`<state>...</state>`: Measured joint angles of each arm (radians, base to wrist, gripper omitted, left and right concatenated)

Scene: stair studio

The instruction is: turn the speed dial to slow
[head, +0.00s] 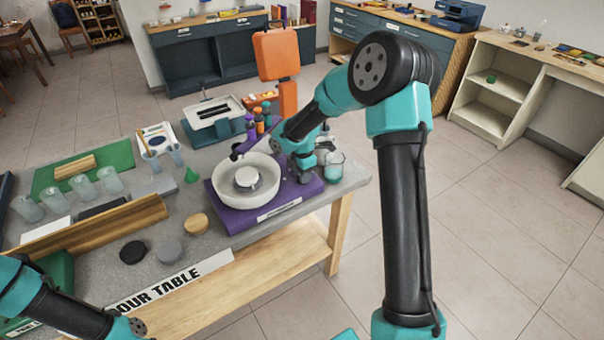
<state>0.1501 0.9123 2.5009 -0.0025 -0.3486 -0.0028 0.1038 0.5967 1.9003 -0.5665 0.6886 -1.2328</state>
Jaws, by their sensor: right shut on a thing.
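A purple machine base (272,214) stands at the right end of the grey table, with a white round bowl (233,195) on it and a small white hub in the bowl's middle. My right gripper (303,176) is low over the base's right side, beside the bowl. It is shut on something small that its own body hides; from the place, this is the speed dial. The dial's face and setting cannot be seen. Of my left arm, only links show at the bottom left; its gripper is out of view.
A beaker (333,166) stands close to the right of my right gripper. Cups (109,180), a wooden trough (95,228) and round discs (169,251) lie to the left.

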